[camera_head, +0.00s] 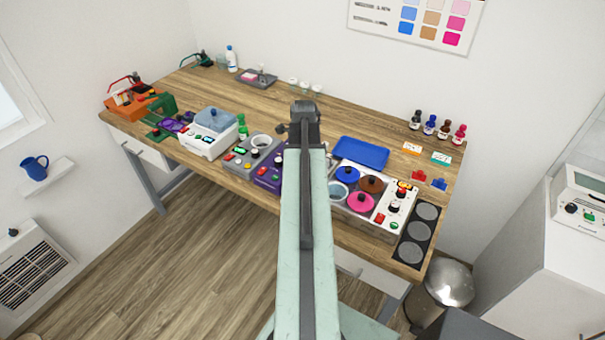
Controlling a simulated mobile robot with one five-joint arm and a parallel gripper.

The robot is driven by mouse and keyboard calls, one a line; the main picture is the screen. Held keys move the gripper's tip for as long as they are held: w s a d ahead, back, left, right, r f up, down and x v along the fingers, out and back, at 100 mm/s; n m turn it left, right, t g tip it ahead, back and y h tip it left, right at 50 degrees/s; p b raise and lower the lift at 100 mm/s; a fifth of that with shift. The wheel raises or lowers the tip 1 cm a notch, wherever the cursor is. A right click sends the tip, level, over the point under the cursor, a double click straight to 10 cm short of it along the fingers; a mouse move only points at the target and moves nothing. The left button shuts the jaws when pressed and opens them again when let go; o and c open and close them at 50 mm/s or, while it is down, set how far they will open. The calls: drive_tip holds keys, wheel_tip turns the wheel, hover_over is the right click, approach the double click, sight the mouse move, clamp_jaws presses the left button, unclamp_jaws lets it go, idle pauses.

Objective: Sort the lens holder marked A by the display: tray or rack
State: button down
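My gripper (304,112) is at the far end of my pale green arm, above the middle of the bench. It is seen from behind, so its fingers and anything between them are hidden. A flat blue tray (375,154) lies on the bench to the right of my arm. A black rack-like holder (401,250) with several round grey discs stands at the bench's right front corner. Small red (418,176) and blue (439,184) pieces lie behind it. I cannot make out a letter A on any piece, nor which device's display is meant.
The wooden bench (340,112) has bare room at the back middle. A white device with coloured lids (391,206), grey and purple devices and a white device (205,141) line its front edge. Several small bottles (429,127) stand at the back right. A metal bin (447,284) stands below right.

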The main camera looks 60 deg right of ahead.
drive_tip(key=shift+f+b, duration=0.25)
drive_tip(key=shift+b, duration=0.05)
idle(0.4)
drive_tip(key=c, duration=1.2)
unclamp_jaws()
drive_tip(key=o, duration=0.3)
drive_tip(key=shift+o, duration=0.2)
wheel_tip(320, 180, up, 6)
drive_tip(key=p, duration=0.6)
drive_tip(key=shift+r, duration=0.15)
